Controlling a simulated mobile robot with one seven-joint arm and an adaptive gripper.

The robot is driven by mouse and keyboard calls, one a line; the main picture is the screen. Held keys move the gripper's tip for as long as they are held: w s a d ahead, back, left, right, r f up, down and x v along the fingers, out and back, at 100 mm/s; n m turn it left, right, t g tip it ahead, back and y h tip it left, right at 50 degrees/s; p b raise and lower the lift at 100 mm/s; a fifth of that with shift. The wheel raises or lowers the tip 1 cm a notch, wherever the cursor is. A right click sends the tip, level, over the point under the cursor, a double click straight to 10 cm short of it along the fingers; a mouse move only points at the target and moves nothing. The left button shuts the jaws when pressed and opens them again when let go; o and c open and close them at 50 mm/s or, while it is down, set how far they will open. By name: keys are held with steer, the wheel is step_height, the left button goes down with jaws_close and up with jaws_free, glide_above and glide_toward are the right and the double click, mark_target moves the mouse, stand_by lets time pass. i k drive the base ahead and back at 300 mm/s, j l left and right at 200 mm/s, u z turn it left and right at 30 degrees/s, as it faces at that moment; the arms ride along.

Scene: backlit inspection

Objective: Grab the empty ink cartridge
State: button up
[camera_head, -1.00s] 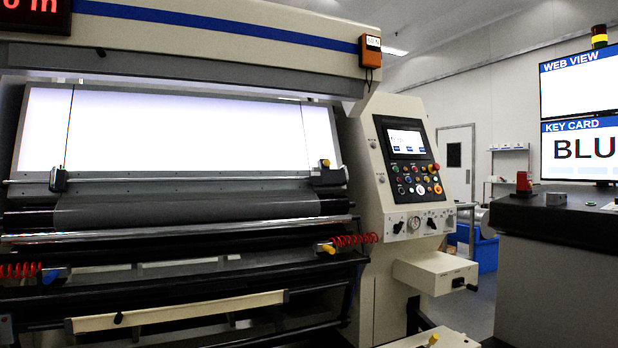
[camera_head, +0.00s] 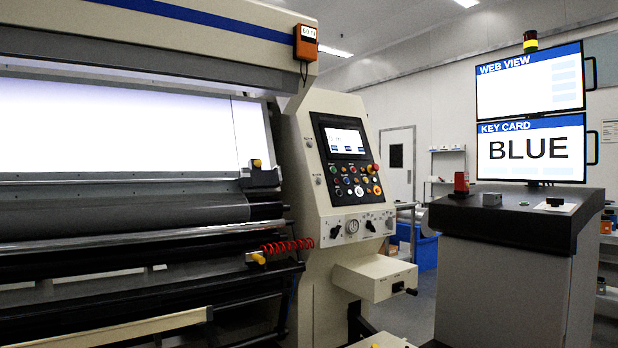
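I cannot make out an object that is clearly an empty ink cartridge. A small red object (camera_head: 461,183) stands upright at the left end of the dark console top (camera_head: 520,208). A small grey block (camera_head: 492,200) sits to its right, and a small black item on a white plate (camera_head: 556,204) lies farther right. They are too small to identify surely. My gripper is not in view.
The large inspection machine (camera_head: 170,60) with its lit panel (camera_head: 110,125) fills the left. Its control panel (camera_head: 345,160) and drawer box (camera_head: 375,278) stick out right. Screens (camera_head: 531,150) reading WEB VIEW and KEY CARD BLUE stand above the console. A blue bin (camera_head: 427,252) sits behind.

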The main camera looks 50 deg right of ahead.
mark_target(245, 171)
steer(key=z, duration=1.15)
steer(key=i, duration=0.1)
steer(key=u, duration=0.05)
